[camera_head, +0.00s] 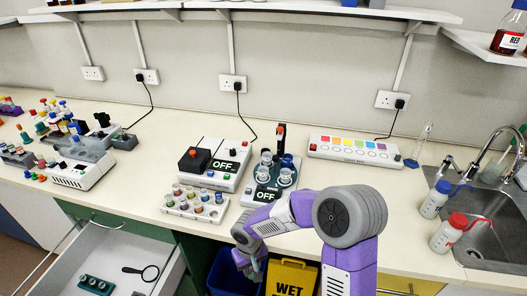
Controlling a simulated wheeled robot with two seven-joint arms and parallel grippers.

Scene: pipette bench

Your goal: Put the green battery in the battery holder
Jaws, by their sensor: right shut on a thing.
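My right gripper (251,270) points down in front of the bench's front edge, over a blue bin. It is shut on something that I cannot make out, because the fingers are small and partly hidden. I cannot clearly pick out the green battery. A dark green block with pale round spots (97,285) lies in the open drawer (62,272) at bottom left. I cannot tell whether it is the battery holder. My left gripper is not in view.
The blue bin (222,275) and a yellow sign (291,277) stand below the bench edge. A vial rack (178,210), devices reading OFF (228,168) and a colour-strip box (353,150) stand on the bench. The sink (485,235) is at right.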

